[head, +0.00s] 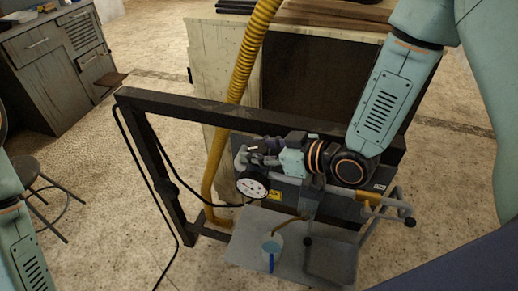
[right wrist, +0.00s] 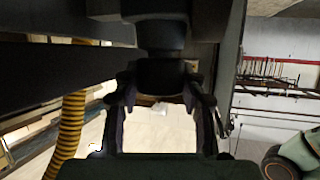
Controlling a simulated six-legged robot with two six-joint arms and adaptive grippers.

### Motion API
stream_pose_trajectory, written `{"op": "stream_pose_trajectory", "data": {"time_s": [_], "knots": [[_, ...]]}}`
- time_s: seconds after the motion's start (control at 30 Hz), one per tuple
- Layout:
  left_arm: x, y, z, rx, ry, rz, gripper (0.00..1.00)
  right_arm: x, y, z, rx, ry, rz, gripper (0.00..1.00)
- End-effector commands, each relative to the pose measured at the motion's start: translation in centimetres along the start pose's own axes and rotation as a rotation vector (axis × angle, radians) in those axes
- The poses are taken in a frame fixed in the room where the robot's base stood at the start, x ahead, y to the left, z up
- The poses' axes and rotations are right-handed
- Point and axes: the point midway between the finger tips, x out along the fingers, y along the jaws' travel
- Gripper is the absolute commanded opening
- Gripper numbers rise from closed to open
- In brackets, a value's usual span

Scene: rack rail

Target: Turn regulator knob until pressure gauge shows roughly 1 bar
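The pressure gauge (head: 252,187) has a round white face and hangs on the dark rack frame in the head view. Its needle is too small to read. My right gripper (head: 258,157) is just above the gauge, at the rail. In the right wrist view my right gripper's two fingers (right wrist: 162,95) stand well apart, on either side of a dark round part that looks like the regulator knob (right wrist: 162,76). I cannot tell whether both fingers press on it. The knob is not clear in the head view. My left gripper is out of view.
A black rack frame (head: 150,97) surrounds the work area. A yellow corrugated hose (head: 238,85) runs behind it. A stool (head: 45,190) stands left; the floor between is open.

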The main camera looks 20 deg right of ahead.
Motion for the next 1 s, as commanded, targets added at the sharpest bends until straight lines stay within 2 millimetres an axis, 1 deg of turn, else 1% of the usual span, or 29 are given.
{"op": "stream_pose_trajectory", "data": {"time_s": [0.03,0.2,0.3,0.67,0.77,1.0], "knots": [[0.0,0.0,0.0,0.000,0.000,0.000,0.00,0.0,-0.1,0.1,0.001,-0.003,-0.003,0.45],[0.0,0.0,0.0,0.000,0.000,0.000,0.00,0.0,-0.1,0.1,0.001,-0.002,-0.002,0.59],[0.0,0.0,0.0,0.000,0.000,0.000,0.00,0.0,0.0,0.1,0.000,-0.001,-0.001,0.65],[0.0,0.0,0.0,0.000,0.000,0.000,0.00,-0.3,0.1,0.0,0.002,0.000,0.001,0.65],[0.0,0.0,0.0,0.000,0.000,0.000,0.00,-0.9,0.2,0.0,0.005,0.001,0.003,0.65],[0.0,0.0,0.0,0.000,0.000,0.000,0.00,-3.1,0.2,0.0,0.006,0.002,0.004,0.65]]}}
